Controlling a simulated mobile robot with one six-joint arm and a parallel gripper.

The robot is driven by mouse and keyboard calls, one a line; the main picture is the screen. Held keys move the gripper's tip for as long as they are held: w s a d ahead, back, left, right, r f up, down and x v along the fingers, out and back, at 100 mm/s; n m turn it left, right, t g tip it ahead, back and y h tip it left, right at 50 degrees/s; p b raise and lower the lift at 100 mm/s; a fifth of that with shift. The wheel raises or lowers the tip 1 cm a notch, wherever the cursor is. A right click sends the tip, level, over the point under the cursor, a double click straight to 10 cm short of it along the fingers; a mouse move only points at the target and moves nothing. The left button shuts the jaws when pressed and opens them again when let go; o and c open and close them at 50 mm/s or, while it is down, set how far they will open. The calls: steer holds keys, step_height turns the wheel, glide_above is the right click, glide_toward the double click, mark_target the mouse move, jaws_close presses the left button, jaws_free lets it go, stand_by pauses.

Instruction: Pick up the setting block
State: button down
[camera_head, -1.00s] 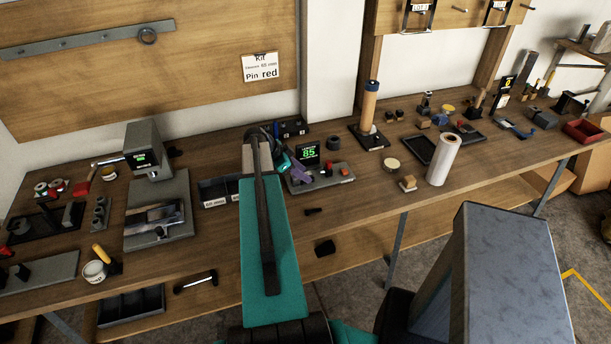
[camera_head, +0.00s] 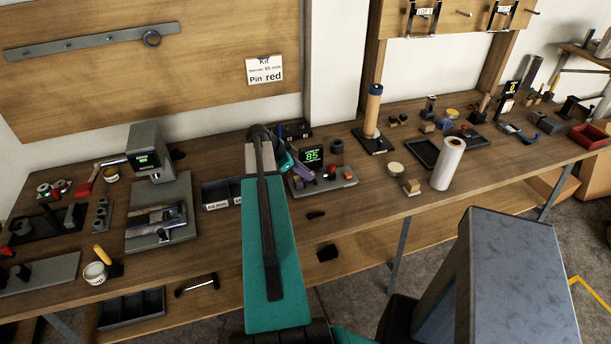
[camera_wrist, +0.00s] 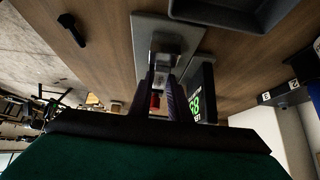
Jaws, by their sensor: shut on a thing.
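My gripper (camera_wrist: 165,78) is closed at the base of the measuring stand. In the wrist view its two dark purple fingers sit either side of a grey metal block (camera_wrist: 167,43), which looks like the setting block. The block appears to be at the stand's grey plate (camera_wrist: 140,30); whether it touches the plate I cannot tell. In the head view my gripper (camera_head: 301,168) is at the left part of the stand (camera_head: 336,179), and my arm and fingers hide the block.
A dark divided tray (camera_head: 221,193) stands left of my arm, and a grey press (camera_head: 160,210) beyond it. A white roll (camera_head: 447,163) and a wooden post (camera_head: 372,110) stand to the right. A small black part (camera_head: 316,215) lies on the bench in front of the stand.

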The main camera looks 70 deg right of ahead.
steer(key=shift+r+b, duration=0.35)
steer(key=shift+r, duration=0.3)
steer(key=s+a+b, duration=0.3)
steer(key=a, duration=0.3)
steer(key=s+a+r+b, duration=0.1)
steer(key=s+a+b, duration=0.2)
steer(key=a, duration=0.3)
steer(key=shift+r+b, duration=0.25)
steer(key=shift+b, duration=0.3)
steer(key=b, duration=0.3)
steer(key=shift+a, duration=0.1)
steer(key=b, duration=0.4)
steer(key=a+b, duration=0.1)
steer(key=b, duration=0.3)
steer(key=shift+s+a+r, duration=0.1)
steer(key=shift+s+a, duration=0.1)
steer(key=shift+s, duration=0.2)
steer(key=shift+s+a+r+b, duration=0.2)
steer(key=shift+a+b, duration=0.2)
steer(key=shift+b, duration=0.6)
